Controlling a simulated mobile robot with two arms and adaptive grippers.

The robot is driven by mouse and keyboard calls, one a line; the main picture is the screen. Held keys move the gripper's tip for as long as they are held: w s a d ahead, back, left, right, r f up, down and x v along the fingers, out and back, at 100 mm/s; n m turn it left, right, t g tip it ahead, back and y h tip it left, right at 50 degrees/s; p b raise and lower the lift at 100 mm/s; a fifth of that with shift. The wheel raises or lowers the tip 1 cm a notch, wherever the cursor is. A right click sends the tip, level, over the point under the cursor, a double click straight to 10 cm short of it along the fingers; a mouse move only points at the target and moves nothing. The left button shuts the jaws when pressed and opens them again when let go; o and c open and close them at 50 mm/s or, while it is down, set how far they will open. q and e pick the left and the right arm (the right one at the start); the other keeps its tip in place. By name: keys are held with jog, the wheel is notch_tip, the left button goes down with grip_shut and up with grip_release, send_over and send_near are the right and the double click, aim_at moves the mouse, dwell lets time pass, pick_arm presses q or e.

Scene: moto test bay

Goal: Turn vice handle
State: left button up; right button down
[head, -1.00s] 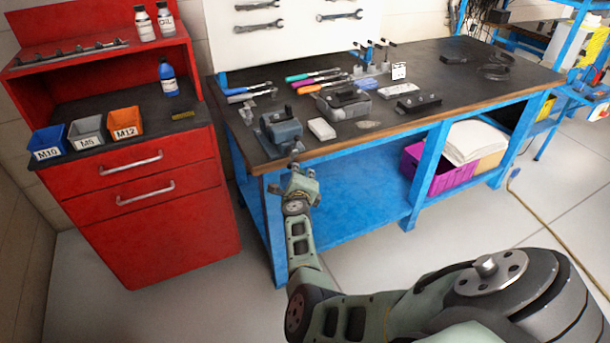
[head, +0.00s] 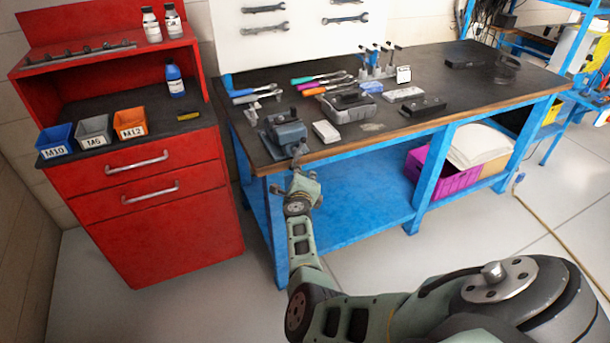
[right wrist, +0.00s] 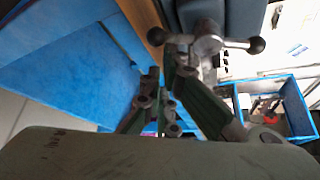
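The grey-blue vice (head: 285,132) sits at the front left corner of the workbench. Its handle (head: 298,152) hangs at the front, just past the bench edge. In the right wrist view the handle (right wrist: 223,43) is a metal bar with dark ball ends, lying roughly crosswise. My right gripper (head: 300,172) reaches up to the handle from below. In the right wrist view its fingertips (right wrist: 160,70) are close together, beside the left ball end. Whether they touch or grip the bar is unclear. My left gripper is not in view.
The workbench (head: 440,122) has a wooden front edge and blue legs. A red cabinet (head: 165,225) with bolt bins is at left. A purple crate (head: 440,180) sits on the lower shelf.

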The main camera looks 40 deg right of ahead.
jog(key=shift+w+a, duration=0.2)
jog(key=shift+a, duration=0.55)
jog(key=shift+w+a, duration=0.1)
jog(key=shift+w, duration=0.05)
